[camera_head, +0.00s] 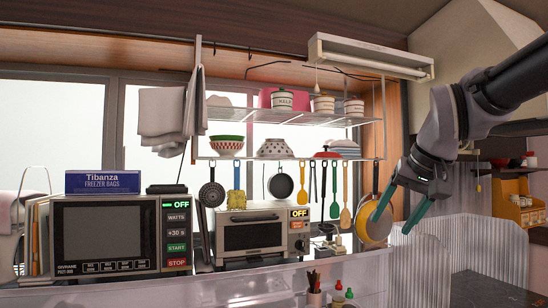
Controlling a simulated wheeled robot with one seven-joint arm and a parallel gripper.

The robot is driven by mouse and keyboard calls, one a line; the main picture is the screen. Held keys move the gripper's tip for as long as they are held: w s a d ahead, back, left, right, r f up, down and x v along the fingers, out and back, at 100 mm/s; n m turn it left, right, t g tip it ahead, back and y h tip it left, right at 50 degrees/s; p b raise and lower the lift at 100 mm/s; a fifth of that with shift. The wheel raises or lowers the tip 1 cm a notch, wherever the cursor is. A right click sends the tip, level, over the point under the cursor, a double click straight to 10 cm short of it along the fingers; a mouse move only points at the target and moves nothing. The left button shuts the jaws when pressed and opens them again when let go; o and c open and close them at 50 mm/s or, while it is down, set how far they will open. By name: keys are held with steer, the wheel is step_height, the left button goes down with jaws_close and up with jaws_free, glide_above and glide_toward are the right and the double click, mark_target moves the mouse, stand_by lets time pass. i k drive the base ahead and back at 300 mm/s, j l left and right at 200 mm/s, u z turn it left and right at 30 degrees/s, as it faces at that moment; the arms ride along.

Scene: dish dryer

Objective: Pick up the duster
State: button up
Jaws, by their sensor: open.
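My gripper (391,227) is at the right, with two teal fingers spread apart and pointing down and left. Its left finger overlaps a round yellow-rimmed pan-like item (364,230) hanging at the right end of the rack; I cannot tell whether they touch. No object shows clearly between the fingers. I cannot make out for certain which thing is the duster. Grey-white cloths (162,112) hang at the left end of the rack.
A wire dish rack (290,158) holds bowls and canisters. A microwave (105,238) and a toaster oven (255,235) stand below it on the left and middle. Small bottles (338,297) stand at the front. A spice shelf (528,210) is at the far right.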

mark_target(237, 200)
steer(key=k+j, duration=0.1)
steer(key=j, duration=0.3)
steer(key=k+j, duration=0.1)
steer(key=j, duration=0.25)
steer(key=k+j, duration=0.1)
steer(key=j, duration=0.3)
steer(key=k+j, duration=0.1)
steer(key=j, duration=0.3)
